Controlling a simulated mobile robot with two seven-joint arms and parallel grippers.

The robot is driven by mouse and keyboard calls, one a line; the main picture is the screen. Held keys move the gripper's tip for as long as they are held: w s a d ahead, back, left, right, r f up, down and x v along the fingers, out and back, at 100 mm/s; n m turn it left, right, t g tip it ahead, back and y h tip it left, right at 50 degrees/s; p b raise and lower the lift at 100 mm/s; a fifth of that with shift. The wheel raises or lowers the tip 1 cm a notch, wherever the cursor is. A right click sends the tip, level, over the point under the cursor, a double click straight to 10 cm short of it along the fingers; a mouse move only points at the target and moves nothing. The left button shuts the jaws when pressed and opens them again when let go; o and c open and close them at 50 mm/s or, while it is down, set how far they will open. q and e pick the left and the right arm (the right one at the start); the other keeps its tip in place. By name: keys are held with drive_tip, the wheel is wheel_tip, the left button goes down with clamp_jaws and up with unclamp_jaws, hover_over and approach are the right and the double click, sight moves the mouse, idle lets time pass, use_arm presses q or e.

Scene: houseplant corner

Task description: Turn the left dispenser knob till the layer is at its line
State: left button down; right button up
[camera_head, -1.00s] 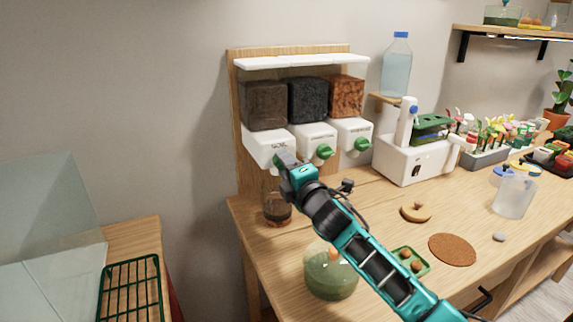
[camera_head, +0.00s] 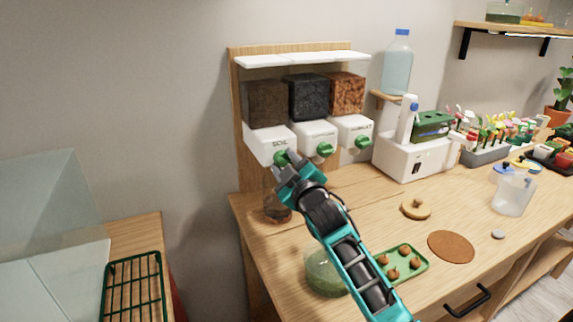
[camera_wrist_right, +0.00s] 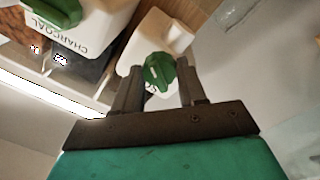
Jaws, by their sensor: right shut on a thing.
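The left dispenser (camera_head: 267,143), marked SOIL, is a white box under a bin of dark brown soil (camera_head: 266,103). Its green knob (camera_head: 281,158) is mostly covered by my right gripper (camera_head: 285,162) in the head view. In the right wrist view the green knob (camera_wrist_right: 158,72) sits between the two fingers of my right gripper (camera_wrist_right: 160,85), which is shut on it. A clear jar (camera_head: 272,206) with dark soil in its bottom stands below the dispenser, partly behind my gripper. Its line and the exact layer height cannot be made out. My left gripper is not in view.
The middle dispenser's knob (camera_head: 323,150) and the right dispenser's knob (camera_head: 362,142) are close on the right. A cork mat (camera_head: 451,247) lies further right.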

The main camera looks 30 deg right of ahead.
drive_tip(key=m, duration=1.1)
drive_tip(key=shift+r+g+h, duration=0.1)
drive_tip(key=shift+g+h, duration=0.2)
drive_tip(key=shift+g, duration=0.1)
drive_tip(key=shift+m, duration=0.3)
drive_tip(key=o, duration=1.1)
drive_tip(key=shift+c, duration=0.2)
drive_tip(key=shift+s+a, duration=0.1)
